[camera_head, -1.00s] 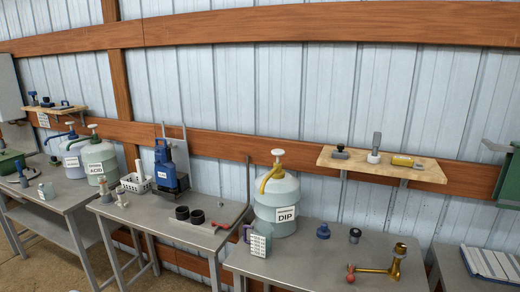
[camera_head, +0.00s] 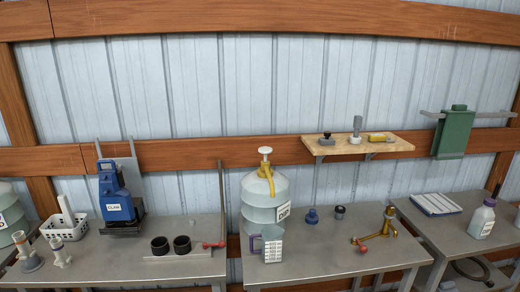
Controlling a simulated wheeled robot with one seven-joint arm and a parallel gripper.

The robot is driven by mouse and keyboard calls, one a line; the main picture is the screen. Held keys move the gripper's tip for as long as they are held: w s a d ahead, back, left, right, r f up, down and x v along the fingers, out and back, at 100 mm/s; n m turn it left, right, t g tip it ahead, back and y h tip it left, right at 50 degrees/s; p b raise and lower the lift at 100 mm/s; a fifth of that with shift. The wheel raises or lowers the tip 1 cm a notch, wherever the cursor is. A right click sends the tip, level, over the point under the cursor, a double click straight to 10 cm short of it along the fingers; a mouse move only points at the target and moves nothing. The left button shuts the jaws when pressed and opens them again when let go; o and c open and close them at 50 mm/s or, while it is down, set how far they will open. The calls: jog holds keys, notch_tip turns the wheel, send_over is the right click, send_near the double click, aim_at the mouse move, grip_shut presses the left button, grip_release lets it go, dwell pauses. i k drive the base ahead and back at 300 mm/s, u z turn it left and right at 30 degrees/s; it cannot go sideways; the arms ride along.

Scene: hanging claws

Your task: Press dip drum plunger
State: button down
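The dip drum (camera_head: 263,200) is a pale translucent jug with a "DIP" label, standing at the back left of the middle metal table (camera_head: 330,259). On its top is a yellow pump with a white plunger head (camera_head: 265,151), which stands raised above the collar. The yellow spout (camera_head: 270,182) curves down on the drum's front side. A measuring jug (camera_head: 271,243) with a purple handle stands in front of the drum, below the spout. My gripper is not in this view.
Left of the drum, a table holds a blue claw machine (camera_head: 115,195), two black cups and a white basket (camera_head: 65,226). A brass tool (camera_head: 380,230) lies right of the drum. A wooden shelf (camera_head: 358,145) juts from the wall above. The table's front middle is clear.

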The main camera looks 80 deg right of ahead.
aim_at(265, 151)
jog(key=z, duration=0.5)
jog(key=i, duration=0.8)
jog(key=z, duration=1.55)
jog(key=i, duration=0.6)
jog(key=z, duration=0.6)
